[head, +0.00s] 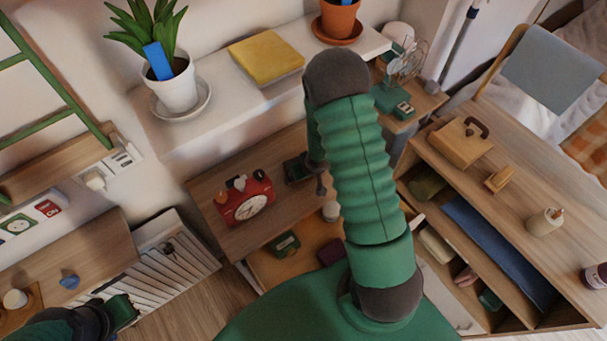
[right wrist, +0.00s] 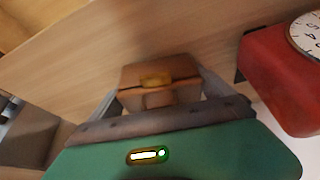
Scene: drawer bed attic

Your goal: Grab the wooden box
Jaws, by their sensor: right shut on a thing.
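In the right wrist view, a small brown wooden box (right wrist: 158,76) with a yellow clasp sits between the fingers of my right gripper (right wrist: 160,94). The gripper is shut on it, with a finger at each side. A wooden surface lies behind the box; I cannot tell whether the box touches it. In the head view, my green right arm hides this box. My left gripper (head: 121,311) is low at the left edge of the head view, and its fingers are too unclear to judge.
A red alarm clock (head: 245,200) stands close to my right gripper and shows in the right wrist view (right wrist: 285,80). A white shelf (head: 225,105) holds a potted plant (head: 173,85) and yellow book (head: 265,59). A light wooden case (head: 459,143) sits on the right cabinet.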

